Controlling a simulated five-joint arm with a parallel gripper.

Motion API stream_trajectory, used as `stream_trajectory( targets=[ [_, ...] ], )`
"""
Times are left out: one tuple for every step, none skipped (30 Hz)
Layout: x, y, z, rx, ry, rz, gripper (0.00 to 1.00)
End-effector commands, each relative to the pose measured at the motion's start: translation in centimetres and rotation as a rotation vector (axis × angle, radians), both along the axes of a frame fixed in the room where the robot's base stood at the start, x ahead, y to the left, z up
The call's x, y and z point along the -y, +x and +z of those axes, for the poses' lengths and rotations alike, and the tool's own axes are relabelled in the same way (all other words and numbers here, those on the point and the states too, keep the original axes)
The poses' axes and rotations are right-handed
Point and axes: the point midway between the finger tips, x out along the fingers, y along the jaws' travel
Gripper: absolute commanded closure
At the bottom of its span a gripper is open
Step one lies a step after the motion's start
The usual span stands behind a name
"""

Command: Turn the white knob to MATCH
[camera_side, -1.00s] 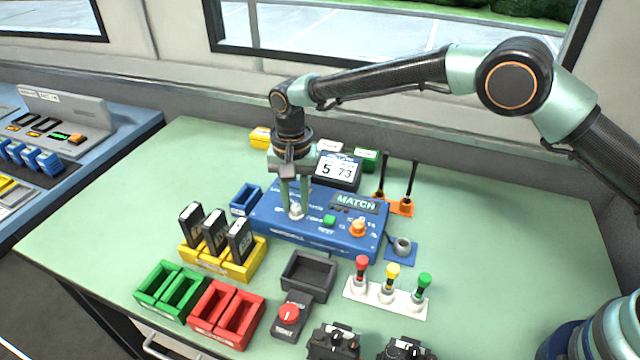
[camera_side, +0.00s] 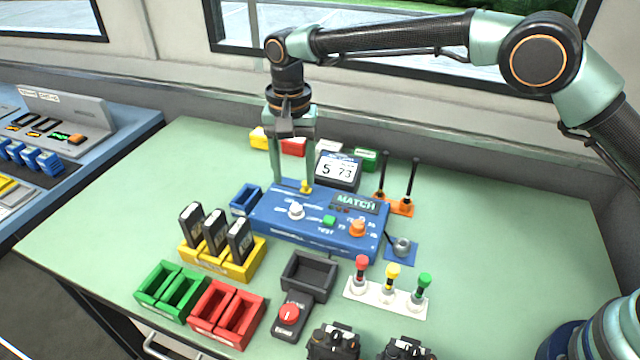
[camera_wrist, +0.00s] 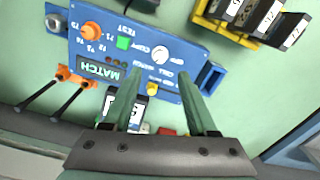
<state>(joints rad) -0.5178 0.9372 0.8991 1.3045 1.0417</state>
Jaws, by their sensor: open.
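The white knob (camera_side: 296,210) sits on the sloping top of the blue box (camera_side: 270,222), left of a green button (camera_side: 329,220). It also shows in the wrist view (camera_wrist: 160,54), with small printed labels around it; which one it points to is too small to tell. A sign reading MATCH (camera_side: 356,203) is at the box's right. My gripper (camera_side: 292,182) is open and empty, above the back of the box and clear of the white knob. In the wrist view, a small yellow knob (camera_wrist: 152,88) shows between the fingers of my gripper (camera_wrist: 160,76).
An orange knob (camera_side: 357,228) is on the same box. A display (camera_side: 338,170) stands behind it. A yellow rack (camera_side: 222,262) with black modules is at left front. Three coloured levers (camera_side: 390,287) stand at right front. The table's right side is clear.

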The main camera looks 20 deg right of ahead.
Motion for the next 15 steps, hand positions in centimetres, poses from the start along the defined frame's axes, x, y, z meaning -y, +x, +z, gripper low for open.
stream_trajectory(
  targets=[
    [-0.1, 0.1, 1.1, 0.005, 0.002, 0.000, 0.42],
    [-0.1, 0.1, 1.6, 0.004, 0.002, 0.000, 0.42],
    [0.0, 0.1, 2.2, 0.003, 0.002, 0.000, 0.42],
    [0.0, 0.0, 2.7, 0.003, 0.002, 0.000, 0.42],
    [0.0, 0.1, 3.0, 0.003, 0.002, 0.000, 0.42],
    [0.0, 0.0, 3.5, 0.002, 0.001, 0.000, 0.42],
    [0.0, 0.1, 3.8, 0.002, 0.001, 0.000, 0.42],
    [0.0, 0.1, 4.0, 0.002, 0.001, 0.000, 0.42],
    [0.0, 0.0, 4.3, 0.001, 0.000, 0.000, 0.42],
    [0.0, 0.0, 4.4, 0.001, 0.001, 0.000, 0.42],
    [0.0, 0.0, 4.5, 0.000, 0.000, 0.000, 0.42],
    [0.0, 0.0, 4.6, 0.000, 0.000, 0.000, 0.42],
    [0.0, 0.0, 4.7, 0.000, 0.000, 0.000, 0.42],
    [0.0, 0.0, 4.7, 0.000, 0.000, 0.000, 0.42],
    [0.0, 0.0, 4.7, 0.000, 0.000, 0.000, 0.42]
  ],
)
